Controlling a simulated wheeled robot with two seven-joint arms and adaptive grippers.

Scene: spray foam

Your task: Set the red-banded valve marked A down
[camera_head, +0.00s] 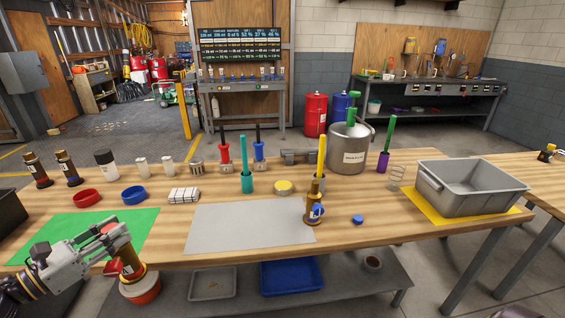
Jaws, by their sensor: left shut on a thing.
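My left gripper (122,250) comes in from the lower left and is shut on a brass valve (131,272) with a pale label and red parts. It holds the valve near the table's front edge, by the front right of the green mat (95,225). The gripper hides part of the valve, and I cannot read its mark. An orange-red round thing (141,291) shows just below the valve; I cannot tell whether they touch. Two other dark brass valves (37,170) stand upright at the back left. My right gripper is not in view.
A red ring (87,198) and a blue ring (133,195) lie behind the green mat. A grey mat (245,224) lies mid-table, with a brass fitting with a blue part (314,208) at its right. A grey bin (472,190) stands on a yellow mat (425,207).

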